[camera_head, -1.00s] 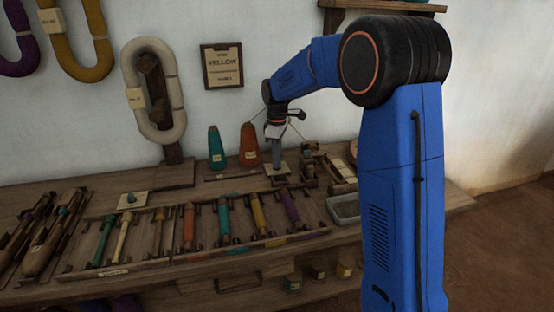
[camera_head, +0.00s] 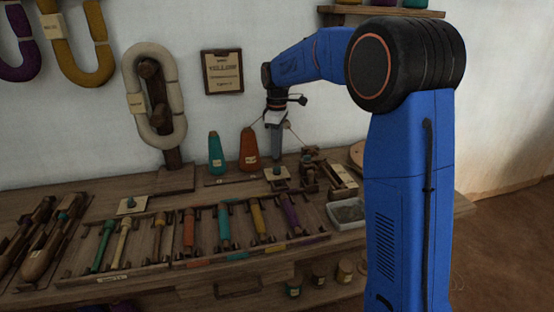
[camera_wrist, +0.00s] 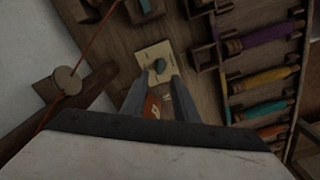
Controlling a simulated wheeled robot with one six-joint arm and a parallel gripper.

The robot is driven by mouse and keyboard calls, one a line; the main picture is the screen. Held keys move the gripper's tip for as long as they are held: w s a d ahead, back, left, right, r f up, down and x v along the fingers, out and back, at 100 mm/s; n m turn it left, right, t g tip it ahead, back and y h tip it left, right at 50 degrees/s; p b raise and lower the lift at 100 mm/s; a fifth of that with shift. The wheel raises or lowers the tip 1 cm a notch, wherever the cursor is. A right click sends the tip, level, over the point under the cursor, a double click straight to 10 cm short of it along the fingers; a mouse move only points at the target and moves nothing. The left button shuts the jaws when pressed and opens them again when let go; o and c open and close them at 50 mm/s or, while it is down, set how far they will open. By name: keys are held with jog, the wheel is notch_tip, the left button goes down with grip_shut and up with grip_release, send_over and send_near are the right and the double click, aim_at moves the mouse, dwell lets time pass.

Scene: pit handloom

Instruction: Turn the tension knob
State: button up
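In the head view my gripper (camera_head: 277,157) points down above the plate, a little clear of the knob.
Teal (camera_head: 216,153) and orange (camera_head: 249,149) cones stand left of my gripper. A rack of coloured bobbins (camera_head: 224,226) lies in front. A wooden device (camera_head: 310,175) and a grey tray (camera_head: 347,212) are to the right. A thread (camera_wrist: 98,33) runs close by.

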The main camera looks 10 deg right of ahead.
notch_tip(320, 180, up, 11)
jog(key=shift+f, duration=0.2)
dwell(0.4)
